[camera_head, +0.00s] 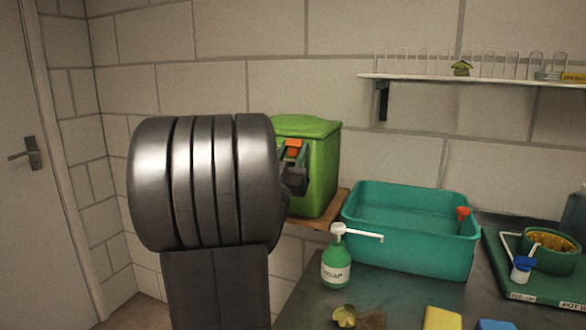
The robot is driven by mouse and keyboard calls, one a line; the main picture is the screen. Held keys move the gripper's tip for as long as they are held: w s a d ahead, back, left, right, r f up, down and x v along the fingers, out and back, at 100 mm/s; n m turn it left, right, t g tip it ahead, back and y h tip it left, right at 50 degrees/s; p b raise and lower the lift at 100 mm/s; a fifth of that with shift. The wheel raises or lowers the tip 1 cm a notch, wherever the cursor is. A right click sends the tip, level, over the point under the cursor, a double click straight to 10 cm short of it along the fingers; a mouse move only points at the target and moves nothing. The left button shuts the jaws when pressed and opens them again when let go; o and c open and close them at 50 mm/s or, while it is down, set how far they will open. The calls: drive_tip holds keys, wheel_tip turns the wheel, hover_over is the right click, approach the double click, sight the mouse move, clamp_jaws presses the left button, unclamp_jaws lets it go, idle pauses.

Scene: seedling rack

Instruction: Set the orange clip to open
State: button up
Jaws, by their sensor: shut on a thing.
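The orange clip (294,146) is on the front of a green box-like container (320,170) with a soft-looking top, which stands on a wooden shelf (318,222). My gripper (293,158) is at the clip, shut on it, partly hidden behind my large grey arm. Only the clip's upper part shows clearly. Whether the clip is open or shut cannot be told from this view.
A teal tub (412,245) with an orange-red item (462,213) stands right of the shelf. A green soap bottle (336,265), plant bits (345,316) and a yellow block (442,318) are on the dark bench. A wall shelf (470,80) hangs above. A door (25,220) is at left.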

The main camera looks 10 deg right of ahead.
drive_tip(key=shift+f+t+b, duration=0.25)
drive_tip(key=shift+t+b, duration=0.05)
drive_tip(key=shift+b, duration=0.45)
drive_tip(key=o, duration=0.7)
drive_tip(key=b+v, duration=0.1)
drive_tip(key=v, duration=1.2)
drive_tip(key=shift+s+a+f, duration=0.15)
drive_tip(key=shift+a+f, duration=0.05)
drive_tip(key=shift+f, duration=0.1)
drive_tip(key=p+x, duration=0.1)
drive_tip(key=x, duration=1.3)
drive_tip(key=shift+s+r, duration=0.15)
drive_tip(key=shift+s, duration=0.05)
